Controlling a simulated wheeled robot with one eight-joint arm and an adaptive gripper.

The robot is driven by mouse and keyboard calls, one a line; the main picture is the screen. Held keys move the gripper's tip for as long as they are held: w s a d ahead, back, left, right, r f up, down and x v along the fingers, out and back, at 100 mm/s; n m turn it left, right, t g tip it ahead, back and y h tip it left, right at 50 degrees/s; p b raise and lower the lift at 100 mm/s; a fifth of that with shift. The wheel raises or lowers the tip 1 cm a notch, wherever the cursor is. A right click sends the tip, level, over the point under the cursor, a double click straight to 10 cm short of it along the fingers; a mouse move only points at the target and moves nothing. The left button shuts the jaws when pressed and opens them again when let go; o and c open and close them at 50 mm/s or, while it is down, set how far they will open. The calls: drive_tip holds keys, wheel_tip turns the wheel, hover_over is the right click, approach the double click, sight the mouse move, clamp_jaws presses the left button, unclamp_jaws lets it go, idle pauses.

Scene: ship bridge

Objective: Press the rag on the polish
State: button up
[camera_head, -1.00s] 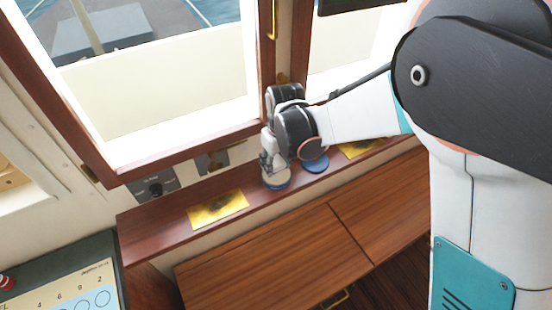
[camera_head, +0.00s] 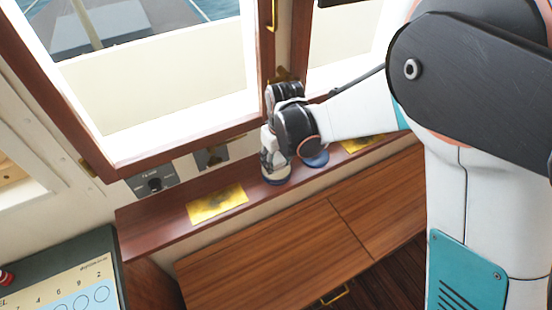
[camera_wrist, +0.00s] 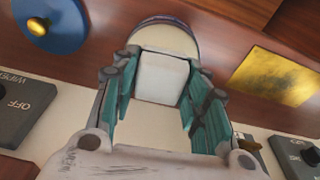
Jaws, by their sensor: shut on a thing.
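My gripper (camera_wrist: 160,95) is shut on a pale rag (camera_wrist: 162,76), a whitish block between the teal-padded fingers in the wrist view. The polish (camera_wrist: 168,38) is a round tin with a cream top and dark blue rim, just beyond the rag. In the head view my gripper (camera_head: 274,168) points down right over the polish tin (camera_head: 277,181) on the wooden ledge and covers most of its top. The rag is hard to make out there. The rag looks touching or very close to the cream surface; exact contact is hidden.
A blue disc with a brass knob (camera_wrist: 50,24) lies beside the tin; it also shows in the head view (camera_head: 315,160). A brass plate (camera_head: 217,204) is on the ledge to the left. Switch panels (camera_head: 153,185) and the window frame (camera_head: 190,148) stand close behind.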

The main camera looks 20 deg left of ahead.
sight(276, 158)
drive_tip(key=shift+f+b, duration=0.55)
drive_tip(key=shift+b, duration=0.05)
idle(1.7)
drive_tip(key=shift+r, duration=0.15)
drive_tip(key=shift+r+p, duration=1.95)
drive_tip(key=shift+r, duration=1.5)
